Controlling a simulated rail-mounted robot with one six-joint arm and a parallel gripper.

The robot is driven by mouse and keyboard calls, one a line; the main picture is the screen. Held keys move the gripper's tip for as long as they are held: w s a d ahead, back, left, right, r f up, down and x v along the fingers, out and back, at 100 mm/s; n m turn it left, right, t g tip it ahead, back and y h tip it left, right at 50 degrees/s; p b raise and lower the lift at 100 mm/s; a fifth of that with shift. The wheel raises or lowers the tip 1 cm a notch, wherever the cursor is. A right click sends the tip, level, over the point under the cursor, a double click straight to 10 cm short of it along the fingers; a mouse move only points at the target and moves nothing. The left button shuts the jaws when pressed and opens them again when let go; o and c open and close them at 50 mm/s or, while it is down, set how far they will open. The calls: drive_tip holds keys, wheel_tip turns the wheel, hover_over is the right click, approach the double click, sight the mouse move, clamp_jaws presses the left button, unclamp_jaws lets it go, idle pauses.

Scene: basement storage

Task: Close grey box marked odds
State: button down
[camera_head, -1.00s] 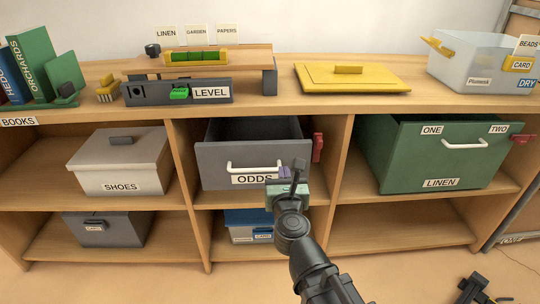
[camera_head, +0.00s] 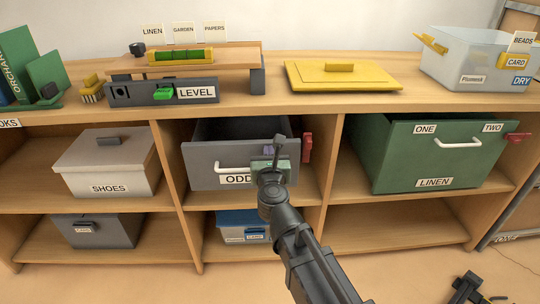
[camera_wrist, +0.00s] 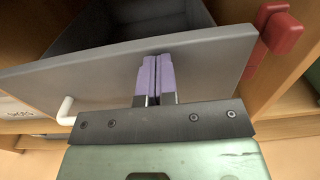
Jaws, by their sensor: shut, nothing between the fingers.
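The grey box marked odds (camera_head: 200,172) sits in the upper middle compartment of the shelf. Its top is open and its dark inside shows; its front sticks out towards me. A white handle and the label are on its front, partly hidden by my arm. My gripper (camera_head: 268,152) is at the right part of the box's front, right of the handle. In the wrist view, the purple fingertips (camera_wrist: 157,62) are together and empty, over the grey front panel (camera_wrist: 100,75) just below its top edge. I cannot tell whether they touch it.
A red block (camera_head: 307,146) is just right of the box, by the divider. A lidded shoes box (camera_head: 105,165) stands left, a green linen box (camera_head: 395,165) right. A level (camera_head: 150,92) and yellow lid (camera_head: 340,74) lie on top.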

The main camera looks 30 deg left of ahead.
drive_tip(key=x, duration=0.3)
drive_tip(key=shift+w, duration=0.2)
drive_tip(key=v, duration=1.4)
drive_tip(key=shift+a, duration=0.15)
